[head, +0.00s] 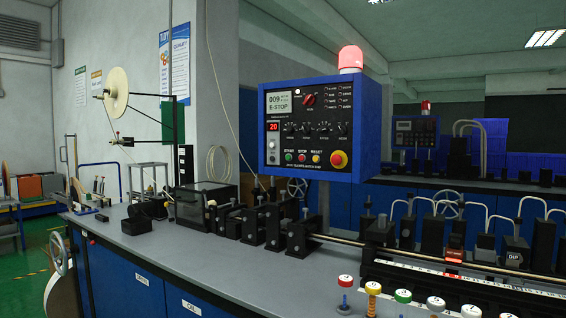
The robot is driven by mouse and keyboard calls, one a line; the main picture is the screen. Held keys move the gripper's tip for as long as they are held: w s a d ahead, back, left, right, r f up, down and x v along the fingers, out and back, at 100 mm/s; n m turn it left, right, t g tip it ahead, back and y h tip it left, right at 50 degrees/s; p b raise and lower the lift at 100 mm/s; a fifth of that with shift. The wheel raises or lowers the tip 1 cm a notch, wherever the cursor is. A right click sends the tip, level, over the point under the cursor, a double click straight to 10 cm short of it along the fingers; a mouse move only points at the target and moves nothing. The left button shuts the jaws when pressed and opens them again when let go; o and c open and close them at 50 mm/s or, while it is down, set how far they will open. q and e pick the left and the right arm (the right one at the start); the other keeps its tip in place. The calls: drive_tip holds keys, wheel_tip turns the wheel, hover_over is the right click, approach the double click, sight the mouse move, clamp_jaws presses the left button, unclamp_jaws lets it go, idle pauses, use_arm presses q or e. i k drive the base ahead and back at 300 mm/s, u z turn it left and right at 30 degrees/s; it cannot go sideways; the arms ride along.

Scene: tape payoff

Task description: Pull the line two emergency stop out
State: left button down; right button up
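A blue control box with a black panel (308,130) stands over the near bench. Its emergency stop (338,159) is a red mushroom button on a yellow collar, at the panel's lower right. Whether the button is pressed in or out cannot be told at this size. The panel's small screen (279,103) reads "009" and "E-STOP". A red beacon (350,59) on top of the box is lit. A second, similar panel (415,133) stands farther back with its own red beacon (426,107); its buttons are too small to make out. Neither gripper is in view.
The grey bench (150,251) carries a row of black roller blocks (274,228) and a long steel shaft below the box. Several coloured knobs (374,288) stand along the front right edge. A reel (116,90) stands at the back left. The bench's front left is clear.

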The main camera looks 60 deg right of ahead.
sight(336, 160)
drive_tip(key=z, duration=0.5)
drive_tip(key=i, duration=1.15)
drive_tip(key=z, duration=1)
